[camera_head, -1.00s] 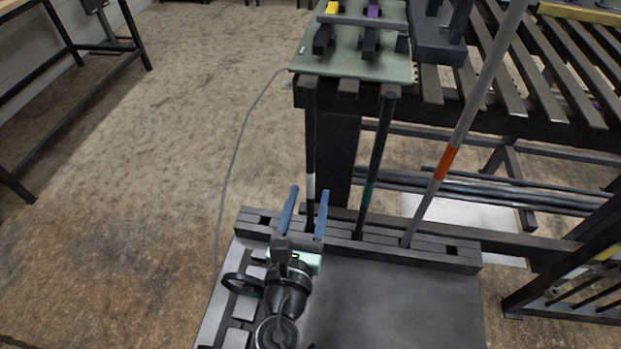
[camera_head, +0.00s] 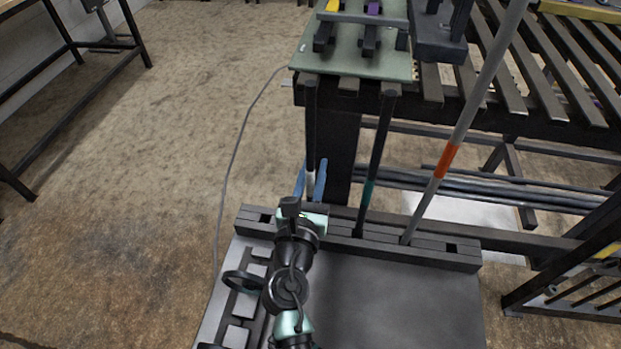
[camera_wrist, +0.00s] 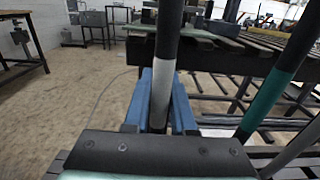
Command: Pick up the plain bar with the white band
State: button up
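The plain bar with the white band (camera_head: 311,130) is dark and stands nearly upright between the table edge and the slotted rack. In the wrist view its white band (camera_wrist: 161,88) lies between the two blue fingers. My gripper (camera_head: 310,180) has one finger on each side of the bar at the white band, and both appear to press against it. The bar's lower end is hidden behind my gripper. A dark bar with a teal band (camera_head: 368,190) stands to its right. A grey bar with an orange band (camera_head: 446,160) leans farther right.
The slotted rack (camera_head: 430,252) holds the bars' lower ends. A slatted table (camera_head: 432,92) stands behind, with a green board (camera_head: 350,62) at its left. A thin cable (camera_head: 232,165) runs down to the floor.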

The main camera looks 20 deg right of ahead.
grip_shut()
dwell(0.7)
jog(key=shift+r, duration=0.15)
dwell(0.3)
